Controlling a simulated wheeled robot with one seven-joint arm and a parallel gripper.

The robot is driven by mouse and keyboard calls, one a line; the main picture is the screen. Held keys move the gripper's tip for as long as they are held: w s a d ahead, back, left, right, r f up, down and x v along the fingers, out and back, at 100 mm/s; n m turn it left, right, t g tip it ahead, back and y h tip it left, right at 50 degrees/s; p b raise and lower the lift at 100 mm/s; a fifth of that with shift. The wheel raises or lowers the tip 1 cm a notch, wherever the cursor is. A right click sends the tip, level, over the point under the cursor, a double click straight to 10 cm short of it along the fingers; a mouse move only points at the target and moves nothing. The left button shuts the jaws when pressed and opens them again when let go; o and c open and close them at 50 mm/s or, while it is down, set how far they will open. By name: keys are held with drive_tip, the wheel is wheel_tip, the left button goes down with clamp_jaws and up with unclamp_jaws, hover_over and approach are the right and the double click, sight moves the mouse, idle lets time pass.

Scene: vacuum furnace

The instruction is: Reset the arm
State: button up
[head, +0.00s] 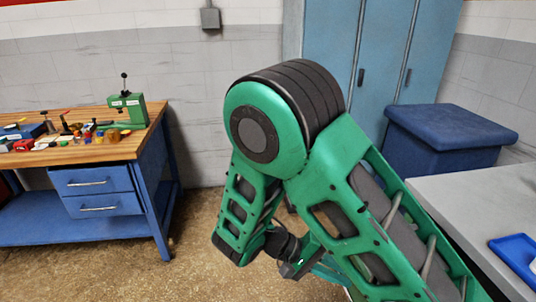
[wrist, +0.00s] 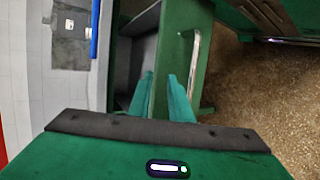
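My green arm fills the middle and right of the head view, bent at a large elbow joint. Its far end hangs low behind the links, and my gripper is mostly hidden there. In the wrist view, my gripper (wrist: 162,98) shows two teal fingers with a gap between them. A green panel edge shows beyond and between the fingers; I cannot tell whether they touch it. No held object is visible.
A wooden-topped workbench (head: 85,152) with tools stands at left, its blue drawers (head: 97,190) shut. Blue lockers (head: 385,60), a blue box (head: 450,135) and a grey table (head: 480,195) are at right. The wrist view shows a green unit with a metal handle (wrist: 192,65) close by.

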drive_tip(key=d+r+y, duration=0.1)
drive_tip(key=d+r, duration=0.1)
drive_tip(key=d+r+m+g+y, duration=0.1)
drive_tip(key=d, duration=0.2)
drive_tip(key=d+r+m+g+y, duration=0.1)
drive_tip(key=d+r+y, duration=0.1)
drive_tip(key=d, duration=0.1)
drive_tip(key=shift+d+r, duration=0.1)
drive_tip(key=shift+r, duration=0.2)
drive_tip(key=s+d+r+m+t+y, duration=0.4)
drive_tip(key=s+d+r+y, duration=0.4)
drive_tip(key=s+d, duration=0.5)
drive_tip(key=shift+s+d+r, duration=0.2)
drive_tip(key=shift+s+r, duration=0.45)
drive_tip(key=shift+r, duration=0.7)
drive_tip(key=shift+w+f, duration=0.25)
drive_tip(key=shift+w, duration=0.35)
